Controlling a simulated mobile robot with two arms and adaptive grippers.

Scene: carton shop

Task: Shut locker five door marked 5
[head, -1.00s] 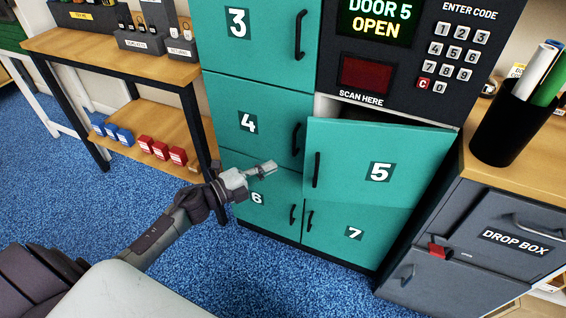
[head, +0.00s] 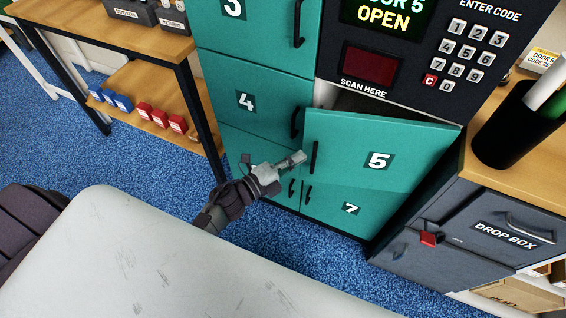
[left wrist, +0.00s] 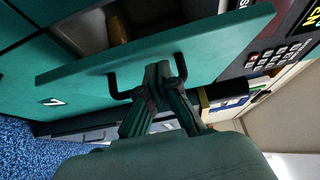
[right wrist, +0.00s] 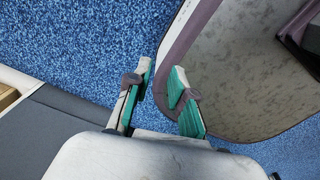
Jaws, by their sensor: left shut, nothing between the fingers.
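The teal locker door marked 5 (head: 400,150) stands ajar, hinged on its right, with a dark gap above its top edge. Its black handle (head: 314,158) is on its left side. My left gripper (head: 299,158) is shut and empty, just left of that handle in the head view. In the left wrist view my left fingertips (left wrist: 164,70) are together close to the handle (left wrist: 113,90) of the open door (left wrist: 200,50); I cannot tell if they touch it. My right gripper (right wrist: 160,82) is open and empty, with blue floor beyond it.
Doors 4 (head: 250,95) and 7 (head: 350,205) look closed around it. A dark keypad panel (head: 400,75) is above, its screen partly reading "5 OPEN". A grey drop box (head: 460,235) stands to the right. Blue carpet (head: 130,160) is clear to the left.

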